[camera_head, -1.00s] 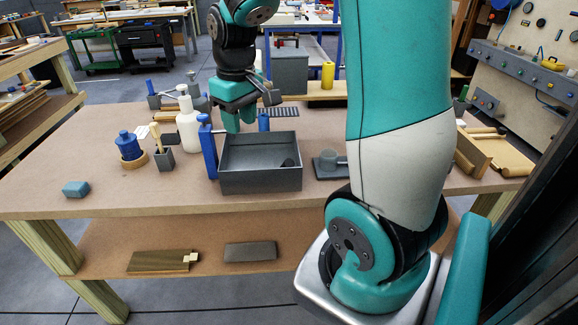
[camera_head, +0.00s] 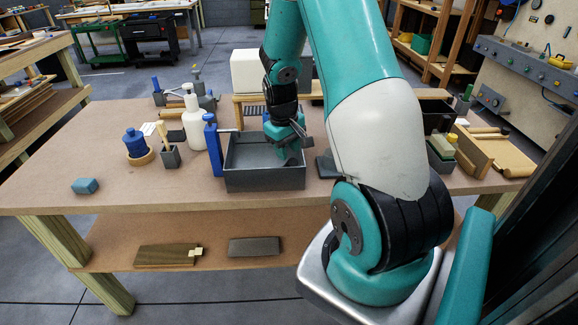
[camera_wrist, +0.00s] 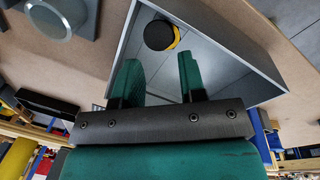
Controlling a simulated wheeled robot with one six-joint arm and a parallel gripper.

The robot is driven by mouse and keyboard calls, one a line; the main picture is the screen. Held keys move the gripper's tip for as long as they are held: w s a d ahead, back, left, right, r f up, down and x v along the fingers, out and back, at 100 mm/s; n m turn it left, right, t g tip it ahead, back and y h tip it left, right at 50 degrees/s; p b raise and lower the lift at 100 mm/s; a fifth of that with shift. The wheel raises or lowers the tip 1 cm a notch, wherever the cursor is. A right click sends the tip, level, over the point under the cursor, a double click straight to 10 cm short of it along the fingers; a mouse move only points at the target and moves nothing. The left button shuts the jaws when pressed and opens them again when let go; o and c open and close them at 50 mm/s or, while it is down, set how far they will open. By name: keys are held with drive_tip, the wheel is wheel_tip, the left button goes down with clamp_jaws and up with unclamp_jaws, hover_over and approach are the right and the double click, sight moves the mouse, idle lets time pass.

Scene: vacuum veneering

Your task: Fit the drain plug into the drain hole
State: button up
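A grey open tray (camera_head: 265,178) stands on the workbench; its wall and floor also show in the wrist view (camera_wrist: 215,55). A round black piece with a yellow rim (camera_wrist: 160,36) is on the tray floor near one wall. I cannot tell whether it is the drain plug lying loose or seated in the drain hole; no separate open hole shows. My gripper (camera_head: 289,152) points down over the right part of the tray. In the wrist view its two green fingers (camera_wrist: 158,75) are apart with nothing between them, a short way from the black piece.
A blue upright clamp (camera_head: 212,145) stands at the tray's left corner, beside a white bottle (camera_head: 194,128). A grey round-topped fixture (camera_wrist: 55,18) is beside the tray.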

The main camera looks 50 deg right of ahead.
sight(289, 161)
drive_tip(key=f+p, duration=0.1)
drive_tip(key=f, duration=0.4)
drive_tip(key=shift+d+p, duration=0.2)
drive_tip(key=shift+p, duration=0.1)
drive_tip(key=shift+c, duration=0.3)
drive_tip(key=c, duration=0.6)
